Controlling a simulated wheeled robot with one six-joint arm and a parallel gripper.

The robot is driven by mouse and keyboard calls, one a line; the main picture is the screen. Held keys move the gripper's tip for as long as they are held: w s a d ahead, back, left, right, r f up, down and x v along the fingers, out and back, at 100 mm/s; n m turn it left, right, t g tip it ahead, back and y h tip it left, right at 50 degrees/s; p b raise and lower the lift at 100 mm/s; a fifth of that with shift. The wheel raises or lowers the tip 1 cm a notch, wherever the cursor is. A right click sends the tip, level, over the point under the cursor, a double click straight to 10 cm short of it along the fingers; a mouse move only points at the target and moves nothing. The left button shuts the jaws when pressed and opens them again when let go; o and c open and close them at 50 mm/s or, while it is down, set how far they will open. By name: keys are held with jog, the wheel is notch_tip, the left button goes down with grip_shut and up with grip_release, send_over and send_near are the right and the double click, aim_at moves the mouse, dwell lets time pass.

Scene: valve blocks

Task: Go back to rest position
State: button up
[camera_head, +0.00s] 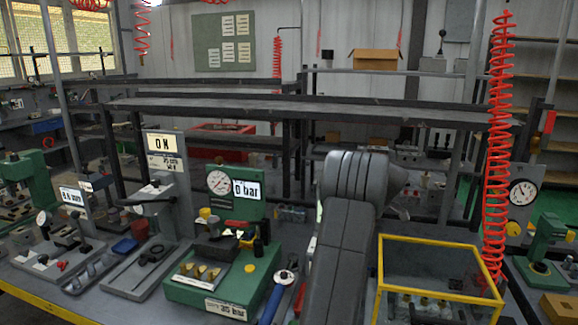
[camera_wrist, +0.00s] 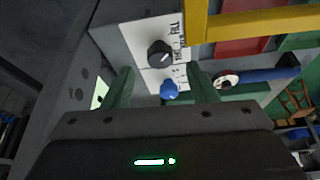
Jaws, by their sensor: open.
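In the wrist view my gripper (camera_wrist: 158,80) is open, with its two greenish fingers apart and nothing between them. Beyond the fingertips is a grey panel (camera_wrist: 120,36) with white labels, a black knob (camera_wrist: 160,53) and a blue knob (camera_wrist: 169,89). The blue knob shows in the gap between the fingers; I cannot tell how far it is from them. In the head view my dark grey arm rises in front of the bench, and my gripper is not visible there.
A yellow-framed box (camera_head: 440,243) stands to the right of my arm. A red coiled hose (camera_head: 497,130) hangs at right. Dark shelves (camera_head: 300,108) stand behind.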

jog(key=x, duration=0.3)
jog(key=shift+a+f, duration=0.15)
jog(key=shift+f, duration=0.15)
jog(key=shift+r+m, duration=0.15)
jog(key=shift+m, duration=0.35)
jog(key=shift+s+r+m+t, duration=0.15)
jog(key=shift+m+t, duration=0.45)
jog(key=shift+m, duration=0.3)
jog(key=shift+m+h, duration=0.5)
jog(key=shift+m, duration=0.3)
jog(key=m+t+h+p, duration=0.1)
jog(key=m+p, duration=0.1)
jog(key=m, duration=0.2)
jog(key=shift+a+m, duration=0.15)
jog(key=shift+m, duration=0.15)
jog(key=m+h+p, duration=0.1)
jog(key=m, duration=0.1)
jog(key=m+h+p, duration=0.1)
jog(key=m, duration=0.1)
jog(key=shift+a+m+t+p, duration=0.15)
jog(key=shift+m+t+p, duration=0.15)
jog(key=shift+m, duration=0.1)
jog(key=shift+a+m+h+p, duration=0.15)
jog(key=shift+m+h, duration=0.25)
jog(key=shift+m, duration=0.5)
jog(key=shift+d+m+h+p, duration=0.15)
jog(key=shift+m+h, duration=0.25)
jog(key=shift+m, duration=0.5)
jog(key=shift+a+m, duration=0.1)
jog(key=shift+m, duration=0.2)
